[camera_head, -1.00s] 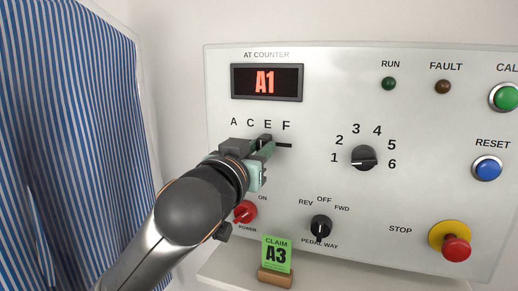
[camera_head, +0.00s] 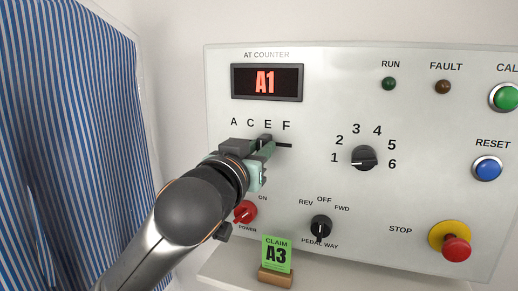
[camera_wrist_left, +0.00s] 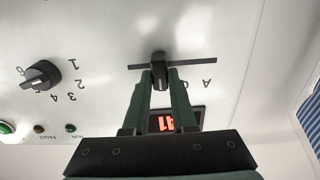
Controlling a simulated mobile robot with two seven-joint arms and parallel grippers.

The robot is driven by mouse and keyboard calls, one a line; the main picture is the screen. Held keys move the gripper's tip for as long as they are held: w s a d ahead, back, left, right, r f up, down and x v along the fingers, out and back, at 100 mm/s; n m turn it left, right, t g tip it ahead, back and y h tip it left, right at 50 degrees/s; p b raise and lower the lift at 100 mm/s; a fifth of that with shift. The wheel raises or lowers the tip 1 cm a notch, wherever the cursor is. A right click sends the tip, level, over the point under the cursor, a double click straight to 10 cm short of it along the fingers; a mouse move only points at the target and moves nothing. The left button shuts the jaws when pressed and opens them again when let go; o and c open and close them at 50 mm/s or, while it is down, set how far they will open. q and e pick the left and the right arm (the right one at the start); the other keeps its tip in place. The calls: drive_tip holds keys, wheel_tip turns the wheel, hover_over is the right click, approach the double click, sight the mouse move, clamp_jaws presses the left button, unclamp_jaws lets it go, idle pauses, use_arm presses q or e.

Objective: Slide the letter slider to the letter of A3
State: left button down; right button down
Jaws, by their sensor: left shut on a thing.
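The letter slider (camera_wrist_left: 158,72) is a small black knob on a dark horizontal slot (camera_wrist_left: 195,64) in the left wrist view. My left gripper (camera_wrist_left: 160,75) is shut on the knob, with a green finger on either side of it. In the head view the gripper (camera_head: 265,143) is at the slot, below the letters A, C, E, F, around E. The gripper hides most of the slot, so the knob's exact letter is hard to tell. A green claim card (camera_head: 276,254) reads A3. My right gripper is not in view.
The counter display (camera_head: 267,82) reads A1. A number dial (camera_head: 364,158) is right of the slot. A red power knob (camera_head: 245,212) and a pedal way knob (camera_head: 321,226) are below. Striped cloth (camera_head: 70,150) hangs at the left.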

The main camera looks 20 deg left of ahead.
use_arm(q)
drive_tip(key=a+p, duration=0.1)
drive_tip(key=a, duration=0.6)
drive_tip(key=shift+w+a, duration=0.2)
drive_tip(key=c, duration=0.7)
unclamp_jaws()
drive_tip(key=shift+a, duration=0.15)
